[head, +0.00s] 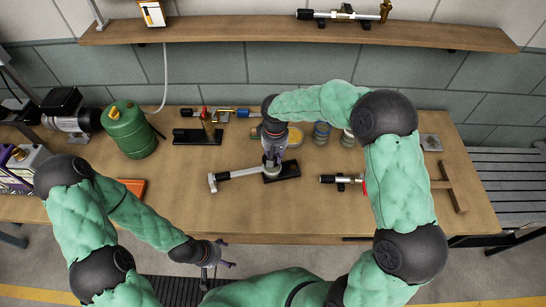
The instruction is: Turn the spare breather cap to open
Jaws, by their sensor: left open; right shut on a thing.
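My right gripper (272,166) reaches down over the bench from above and is shut at a fitting on a small black base plate (288,172). The fitting looks like the spare breather cap, but my fingers mostly hide it, so its turned position cannot be told. A silver bar with a T-shaped end (236,174) runs left from the fitting. My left gripper (212,262) is open and empty, low in front of the bench's front edge.
The wooden bench (190,215) is clear at its front middle. A green tank (129,130) stands at the left, a second black-based fixture (198,136) behind. Several jars stand behind my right gripper. A valve pipe (342,180) lies right. A shelf (230,30) hangs above.

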